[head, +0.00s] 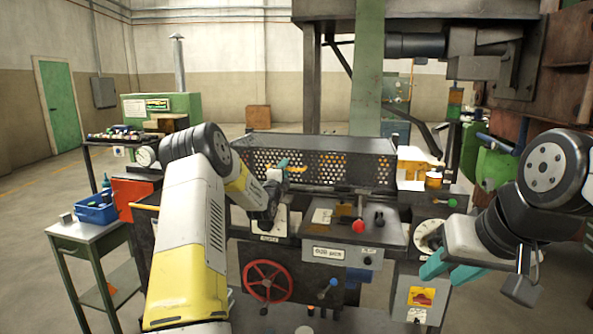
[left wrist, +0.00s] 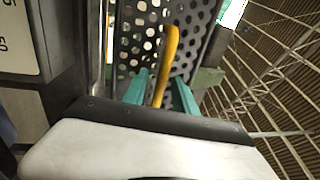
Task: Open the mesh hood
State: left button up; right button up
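The mesh hood (head: 335,165) is a dark perforated cover on the machine in the middle of the head view, and it looks closed. Its yellow handle (head: 296,169) is at the front left of the mesh. My left gripper (head: 279,166) is at this handle. In the left wrist view, the handle (left wrist: 168,60) stands between the two teal fingers (left wrist: 160,92), with the perforated mesh (left wrist: 137,32) behind. The fingers look apart, with gaps beside the handle. My right gripper (head: 450,270) is open and empty at the right, in front of the machine.
Below the hood are a red handwheel (head: 268,281), a red knob (head: 358,226) and a dial (head: 429,235). A green post (head: 366,70) rises behind the hood. A side table (head: 88,232) with a blue bin (head: 96,210) stands at the left.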

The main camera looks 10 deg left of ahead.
pick_arm(q)
jog(key=shift+w+r, duration=0.1)
jog(key=shift+w, duration=0.15)
grip_shut()
dwell(1.4)
